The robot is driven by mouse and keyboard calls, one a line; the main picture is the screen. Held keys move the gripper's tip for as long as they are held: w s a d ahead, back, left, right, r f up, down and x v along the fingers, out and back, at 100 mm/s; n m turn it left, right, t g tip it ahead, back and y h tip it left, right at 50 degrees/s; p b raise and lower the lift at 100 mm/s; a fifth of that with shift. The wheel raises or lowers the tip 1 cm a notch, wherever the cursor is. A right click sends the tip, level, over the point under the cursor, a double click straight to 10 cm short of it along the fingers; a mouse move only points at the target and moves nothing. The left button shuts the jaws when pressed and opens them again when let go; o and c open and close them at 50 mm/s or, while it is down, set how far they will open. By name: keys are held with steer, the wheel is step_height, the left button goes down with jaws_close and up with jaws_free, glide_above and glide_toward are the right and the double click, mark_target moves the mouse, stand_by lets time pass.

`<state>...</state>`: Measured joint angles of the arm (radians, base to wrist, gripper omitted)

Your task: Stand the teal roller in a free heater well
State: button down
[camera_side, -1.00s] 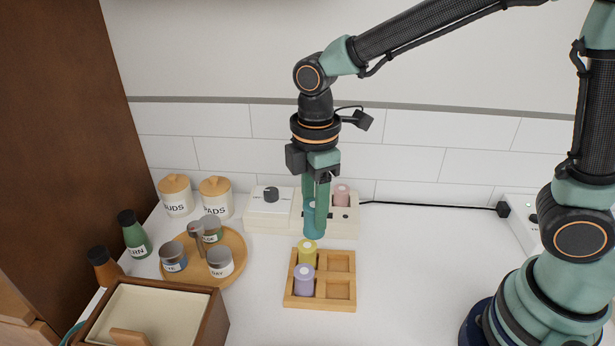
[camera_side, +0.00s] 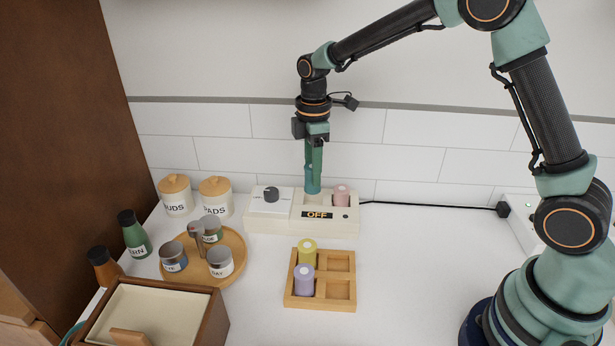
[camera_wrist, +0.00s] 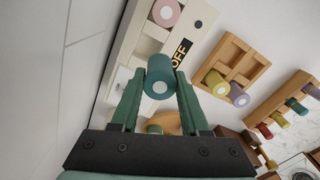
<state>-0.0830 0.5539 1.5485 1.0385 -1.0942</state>
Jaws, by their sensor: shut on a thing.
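The teal roller (camera_side: 312,182) is held upright between the fingers of my gripper (camera_side: 313,175). Its lower end shows over the left well area of the cream heater (camera_side: 283,225), and I cannot tell whether it is above the well or just inside it. In the wrist view the teal roller (camera_wrist: 160,72) sits between the fingertips of my gripper (camera_wrist: 160,84), with its pale end towards the camera. A pink roller (camera_side: 341,194) stands in the heater's right well. The heater's display reads OFF.
A wooden rack (camera_side: 321,305) in front holds a yellow roller (camera_side: 307,250) and a purple roller (camera_side: 304,280) in its left pockets; its right pockets are empty. A round tray (camera_side: 236,243) with small jars stands left. The counter at right is clear.

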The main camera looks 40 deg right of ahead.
mark_target(313, 188)
steer(key=shift+w+d+f, duration=0.3)
steer(key=shift+f, duration=0.9)
steer(key=shift+w+d+f, duration=0.3)
steer(key=shift+f, duration=0.85)
steer(key=shift+w+d+f, duration=0.3)
steer(key=shift+f, duration=0.9)
steer(key=shift+c, duration=2)
jaws_free()
steer(key=shift+f, duration=0.1)
